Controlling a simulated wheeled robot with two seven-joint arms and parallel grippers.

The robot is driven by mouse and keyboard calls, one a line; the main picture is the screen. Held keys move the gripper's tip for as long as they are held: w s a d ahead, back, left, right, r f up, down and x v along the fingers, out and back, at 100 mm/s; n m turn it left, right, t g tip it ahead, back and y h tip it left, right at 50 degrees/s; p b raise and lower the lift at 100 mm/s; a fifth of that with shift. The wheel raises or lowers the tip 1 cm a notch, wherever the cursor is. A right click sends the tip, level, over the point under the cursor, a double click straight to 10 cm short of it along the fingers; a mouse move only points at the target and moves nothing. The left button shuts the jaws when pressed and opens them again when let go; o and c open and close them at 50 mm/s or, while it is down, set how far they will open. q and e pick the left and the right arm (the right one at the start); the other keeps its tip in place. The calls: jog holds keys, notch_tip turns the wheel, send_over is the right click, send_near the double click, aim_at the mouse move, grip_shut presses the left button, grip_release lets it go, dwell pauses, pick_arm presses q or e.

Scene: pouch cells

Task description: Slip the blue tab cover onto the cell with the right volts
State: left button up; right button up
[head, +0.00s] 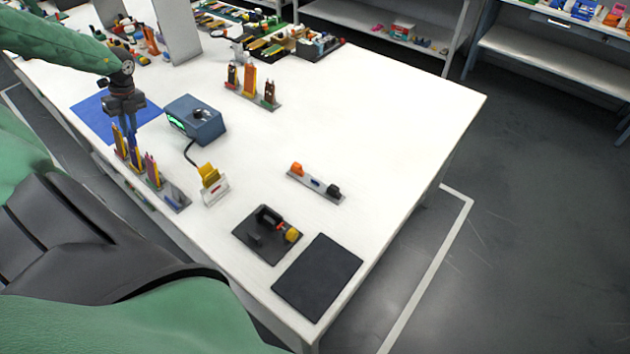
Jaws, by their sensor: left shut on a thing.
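My left gripper (126,132) reaches down from the upper left, over the rack of cells. It is shut on a small blue piece that looks like the blue tab cover, mostly hidden by the fingers. The grey cell rack (176,203) holds several upright yellowish and purplish pouch cells (153,170). The piece is close to the cell tops; I cannot tell whether it touches one. The blue meter (203,127) has a green display too small to read. Its cable runs to a yellow probe stand (210,181). My right gripper is not in view.
A black fixture (267,236) and dark mat (318,277) lie near the front edge. A blue mat (90,115) lies left. Orange and brown items (249,80) stand behind. The right side is clear.

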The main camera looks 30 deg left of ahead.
pick_arm(q)
jog(key=o, duration=0.7)
jog(key=shift+o, duration=0.7)
jog(key=shift+r, duration=0.1)
jog(key=s+p+v, duration=0.1)
jog(key=p+v, duration=0.2)
jog(key=v, duration=0.6)
jog(key=shift+r, duration=0.45)
dwell(0.3)
